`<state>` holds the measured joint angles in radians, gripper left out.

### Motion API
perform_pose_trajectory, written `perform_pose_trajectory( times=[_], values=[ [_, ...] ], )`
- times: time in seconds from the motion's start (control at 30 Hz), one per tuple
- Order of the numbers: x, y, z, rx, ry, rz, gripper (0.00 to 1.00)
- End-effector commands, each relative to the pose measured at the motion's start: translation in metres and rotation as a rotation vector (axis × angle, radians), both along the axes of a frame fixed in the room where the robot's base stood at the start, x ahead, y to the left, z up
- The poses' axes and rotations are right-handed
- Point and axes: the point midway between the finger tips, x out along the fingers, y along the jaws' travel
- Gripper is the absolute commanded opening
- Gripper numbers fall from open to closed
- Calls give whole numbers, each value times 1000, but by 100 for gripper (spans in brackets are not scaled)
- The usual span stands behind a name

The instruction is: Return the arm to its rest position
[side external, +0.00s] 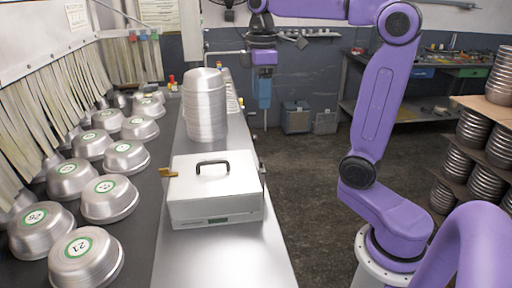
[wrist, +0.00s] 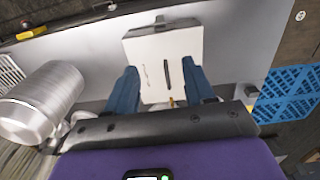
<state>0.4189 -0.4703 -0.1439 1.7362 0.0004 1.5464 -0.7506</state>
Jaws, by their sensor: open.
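My purple arm rises at the right of the side external view and reaches across the top. My gripper (side external: 264,92) hangs pointing down beyond the far right end of the metal counter (side external: 228,262), beside the stack of pans and clear of the white box. In the wrist view my gripper's two blue fingers (wrist: 162,90) are spread apart with nothing held between them. The white box (side external: 214,192) with a dark handle stands closed on the counter; it also shows beyond the fingers in the wrist view (wrist: 185,48).
A tall stack of metal pans (side external: 205,105) stands on the counter behind the box. Numbered pans (side external: 110,198) lie upside down on the dark conveyor at left. More pans are stacked on a rack (side external: 472,130) at right. Blue crates (side external: 296,117) sit on the floor.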

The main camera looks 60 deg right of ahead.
Motion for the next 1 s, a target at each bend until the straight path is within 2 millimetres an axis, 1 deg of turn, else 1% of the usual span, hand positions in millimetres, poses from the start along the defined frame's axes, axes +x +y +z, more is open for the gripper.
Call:
perform_pose_trajectory(
  times=[0.13, 0.23, 0.47, 0.57, 0.7, 0.87, 1.0],
  values=[
    [-3, 7, -6, 0, 0, 15, 53],
    [-9, 20, -17, 1, 1, 35, 53],
    [-38, 55, -50, 3, -4, 94, 53],
    [-55, 68, -64, 4, -7, 119, 53],
    [-82, 83, -84, 7, -8, 154, 53],
    [-116, 94, -107, 11, -11, 193, 53],
    [-148, 99, -127, 14, -11, 229, 53]
  ],
)
